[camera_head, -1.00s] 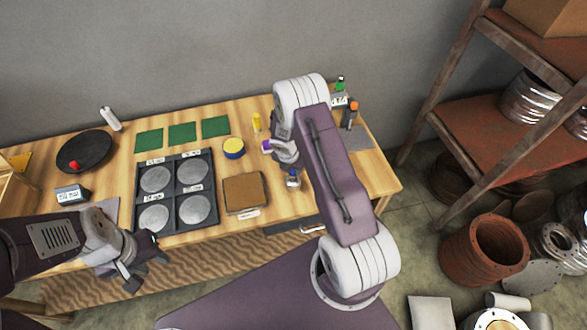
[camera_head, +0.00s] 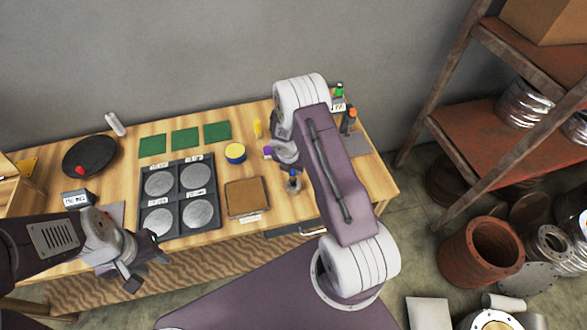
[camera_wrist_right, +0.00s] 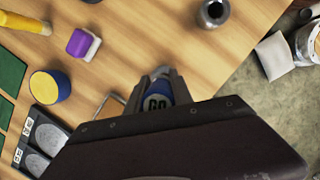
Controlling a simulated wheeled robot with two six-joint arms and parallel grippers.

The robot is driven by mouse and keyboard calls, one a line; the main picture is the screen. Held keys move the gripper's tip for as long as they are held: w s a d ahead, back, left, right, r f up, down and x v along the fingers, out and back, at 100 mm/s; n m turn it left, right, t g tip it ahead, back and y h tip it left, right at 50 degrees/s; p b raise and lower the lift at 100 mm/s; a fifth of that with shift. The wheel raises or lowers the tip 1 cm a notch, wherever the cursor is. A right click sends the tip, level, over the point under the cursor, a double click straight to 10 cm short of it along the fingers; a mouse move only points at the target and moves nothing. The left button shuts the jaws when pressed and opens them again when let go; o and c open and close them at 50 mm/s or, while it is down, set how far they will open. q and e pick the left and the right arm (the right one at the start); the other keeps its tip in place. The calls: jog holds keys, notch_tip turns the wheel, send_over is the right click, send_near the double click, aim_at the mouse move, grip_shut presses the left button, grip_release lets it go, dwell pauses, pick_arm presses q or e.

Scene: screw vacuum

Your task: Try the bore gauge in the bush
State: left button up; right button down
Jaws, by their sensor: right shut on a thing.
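The bore gauge (camera_wrist_right: 158,90), with a blue body marked "GO", is held between the fingers of my right gripper (camera_wrist_right: 163,82) in the right wrist view. Its lower part is hidden. A grey metal ring with a dark hole, seemingly the bush (camera_wrist_right: 213,13), stands on the table at the top of that view, apart from the gripper. I cannot make out the bush in the head view, where my arm covers part of the table. My right gripper (camera_head: 292,182) is near the table's front edge there. My left gripper (camera_head: 145,272) is open and empty at the front left.
A purple block (camera_wrist_right: 80,42), a yellow-and-blue disc (camera_wrist_right: 50,86) and a yellow-handled tool (camera_wrist_right: 25,23) lie left of the gripper. A dark tray (camera_head: 179,180) holds grey discs. A brown pad (camera_head: 246,195) lies beside it. A metal shelf (camera_head: 480,120) stands right of the table.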

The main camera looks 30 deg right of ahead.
jog(key=shift+r+p, duration=1.55)
jog(key=shift+r, duration=0.2)
jog(key=b+x, duration=0.1)
jog(key=b, duration=0.4)
jog(key=shift+f, duration=0.4)
jog(key=shift+s+r+b, duration=0.1)
jog(key=shift+r+b, duration=0.05)
jog(key=shift+b, duration=0.35)
jog(key=shift+r, duration=0.3)
jog(key=shift+p, duration=0.3)
